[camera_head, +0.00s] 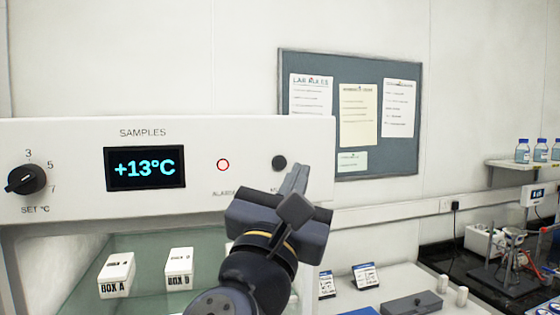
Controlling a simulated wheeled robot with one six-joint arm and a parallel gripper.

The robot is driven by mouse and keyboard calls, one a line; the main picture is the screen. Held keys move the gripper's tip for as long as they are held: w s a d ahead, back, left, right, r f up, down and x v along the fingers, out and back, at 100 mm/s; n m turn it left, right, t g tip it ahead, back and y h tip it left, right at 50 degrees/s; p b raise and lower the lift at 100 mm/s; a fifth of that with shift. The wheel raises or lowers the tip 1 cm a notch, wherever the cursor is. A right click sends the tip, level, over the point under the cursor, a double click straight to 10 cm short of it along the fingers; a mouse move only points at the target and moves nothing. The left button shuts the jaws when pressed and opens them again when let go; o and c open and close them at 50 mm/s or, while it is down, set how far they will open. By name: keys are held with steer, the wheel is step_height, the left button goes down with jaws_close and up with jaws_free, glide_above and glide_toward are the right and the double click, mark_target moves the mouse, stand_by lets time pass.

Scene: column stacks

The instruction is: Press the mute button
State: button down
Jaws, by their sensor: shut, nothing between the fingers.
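A dark round button (279,162) sits on the right part of the white panel (70,145) headed SAMPLES. Its label below is mostly hidden behind my gripper, so I cannot read it. My gripper (297,177) is shut and empty, with its fingertips pointing up toward the panel, just right of and slightly below the button in the picture. I cannot tell how far the tips are from the panel. The alarm light (223,165), a red ring with a pale centre, is left of the button.
The panel also bears a display (145,168) reading +13°C and a black SET °C knob (26,179). Below are white boxes (117,274) behind glass. A notice board (350,160) hangs on the wall. A bench with lab equipment (495,245) stands at the right.

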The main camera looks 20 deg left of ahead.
steer(key=shift+w+a+p, duration=0.2)
steer(key=shift+w+a, duration=0.35)
steer(key=shift+w, duration=0.35)
steer(key=shift+w+a+p, duration=0.25)
steer(key=shift+w+a, duration=0.35)
steer(key=shift+w, duration=0.35)
steer(key=shift+w+a+p, duration=0.2)
steer(key=shift+w+a, duration=0.35)
steer(key=shift+w, duration=0.35)
steer(key=shift+w+a, duration=0.2)
steer(key=shift+w, duration=0.15)
steer(key=shift+w+a, duration=0.2)
steer(key=shift+w, duration=0.1)
stand_by(0.5)
steer(key=shift+s+d, duration=0.1)
steer(key=shift+s, duration=0.05)
steer(key=shift+s+d, duration=0.3)
steer(key=shift+s, duration=0.25)
stand_by(0.3)
steer(key=s+d, duration=0.1)
steer(key=s+b, duration=0.1)
steer(key=s+d, duration=0.1)
steer(key=s, duration=0.1)
steer(key=shift+s+d+b, duration=0.1)
steer(key=shift+d+b, duration=0.25)
